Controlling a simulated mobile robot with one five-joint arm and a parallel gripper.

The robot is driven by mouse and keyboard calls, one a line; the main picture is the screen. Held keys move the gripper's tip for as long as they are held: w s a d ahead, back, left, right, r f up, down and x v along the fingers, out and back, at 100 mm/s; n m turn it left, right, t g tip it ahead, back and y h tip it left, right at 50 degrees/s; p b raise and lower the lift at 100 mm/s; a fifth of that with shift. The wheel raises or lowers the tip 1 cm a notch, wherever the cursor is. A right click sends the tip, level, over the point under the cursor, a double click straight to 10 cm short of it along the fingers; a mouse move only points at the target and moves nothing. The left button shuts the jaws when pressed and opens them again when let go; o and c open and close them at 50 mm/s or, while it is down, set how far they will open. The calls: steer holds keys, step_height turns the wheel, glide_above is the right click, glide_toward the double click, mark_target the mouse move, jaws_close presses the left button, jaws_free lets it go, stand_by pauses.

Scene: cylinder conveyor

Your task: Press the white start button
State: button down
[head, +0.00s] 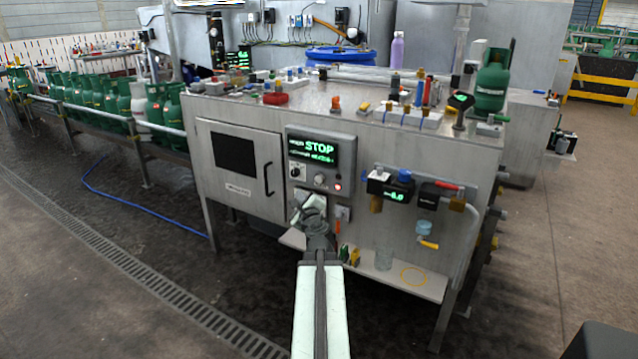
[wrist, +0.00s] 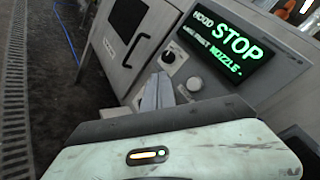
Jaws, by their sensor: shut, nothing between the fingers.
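The control panel (head: 321,165) is on the front of the steel bench, with a black display (head: 322,149) reading STOP in green. Below the display are a dark rotary knob (head: 297,171), a pale round button (head: 320,180) and a red-lit button (head: 338,187). In the wrist view the knob (wrist: 168,57) and the pale button (wrist: 194,84) show beyond the fingers. My gripper (head: 309,203) is shut and empty, just below the panel in the head view. In the wrist view its fingertips (wrist: 158,82) appear close to the controls; I cannot tell whether they touch anything.
A cabinet door with a black handle (head: 267,179) is left of the panel. Gauges and valves (head: 400,190) are to the right, above a low shelf (head: 400,277). Green gas cylinders (head: 90,98) stand on the conveyor at left. The floor in front is clear.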

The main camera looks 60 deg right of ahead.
mark_target(319, 179)
steer(key=shift+d, duration=0.1)
steer(key=d, duration=0.8)
steer(key=shift+d, duration=0.25)
stand_by(1.8)
steer(key=shift+d, duration=0.45)
steer(key=shift+d, duration=0.45)
stand_by(0.4)
stand_by(0.3)
steer(key=shift+a, duration=0.9)
